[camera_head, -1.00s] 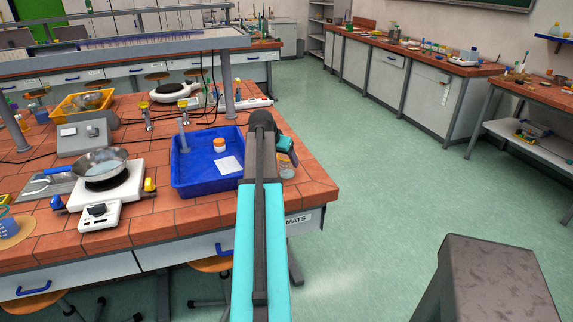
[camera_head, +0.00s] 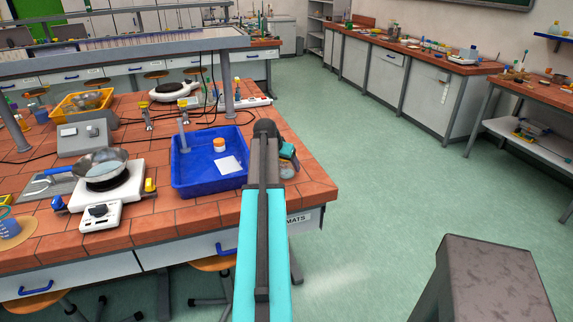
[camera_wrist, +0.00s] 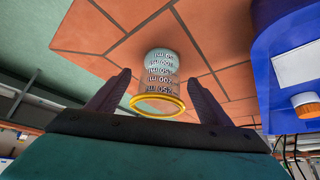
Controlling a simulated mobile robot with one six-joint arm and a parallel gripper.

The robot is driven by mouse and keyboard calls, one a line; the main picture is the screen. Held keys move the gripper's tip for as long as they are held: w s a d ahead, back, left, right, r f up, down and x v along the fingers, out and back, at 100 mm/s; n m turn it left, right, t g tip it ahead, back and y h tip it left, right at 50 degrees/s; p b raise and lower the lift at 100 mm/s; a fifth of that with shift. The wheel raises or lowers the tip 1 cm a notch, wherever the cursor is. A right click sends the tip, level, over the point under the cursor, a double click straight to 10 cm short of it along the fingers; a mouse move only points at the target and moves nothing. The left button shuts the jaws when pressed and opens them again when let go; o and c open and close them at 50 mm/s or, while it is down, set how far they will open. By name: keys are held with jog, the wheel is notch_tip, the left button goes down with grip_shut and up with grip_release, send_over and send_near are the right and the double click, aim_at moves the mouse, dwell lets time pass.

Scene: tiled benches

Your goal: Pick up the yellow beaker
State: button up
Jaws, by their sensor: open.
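The yellow beaker (camera_wrist: 160,84) is a clear, graduated vessel with a yellow rim, standing on the tiled bench near its corner. In the wrist view it lies between the two fingers of my open gripper (camera_wrist: 158,92), with a gap on each side. In the head view my gripper (camera_head: 290,157) is at the bench's right corner beside the blue tray. The beaker shows there only partly (camera_head: 287,170), mostly hidden by the gripper and arm.
The blue tray (camera_head: 180,182), holding an orange-capped jar (camera_head: 219,145) and a white sheet, stands just left of my gripper. A hot plate (camera_head: 120,190) with a pan (camera_head: 101,164) stands further left.

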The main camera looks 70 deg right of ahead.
aim_at(286, 167)
jog(key=shift+p+x, duration=0.55)
jog(key=shift+x, duration=1.25)
jog(key=c, duration=1.3)
jog(key=shift+w+r, duration=0.1)
jog(key=shift+r, duration=0.15)
jog(key=shift+d+r+b, duration=0.1)
jog(key=shift+r+b, duration=0.7)
jog(key=shift+r, duration=0.6)
jog(key=a+b, duration=0.1)
jog(key=a, duration=0.3)
jog(key=a+r+b, duration=0.1)
jog(key=a, duration=0.4)
jog(key=a+b, duration=0.1)
jog(key=a, duration=0.4)
jog(key=shift+w+a+r+b, duration=0.25)
jog(key=shift+b, duration=0.1)
jog(key=shift+w+a+r, duration=0.1)
jog(key=shift+a+r, duration=0.05)
jog(key=shift+a, duration=0.65)
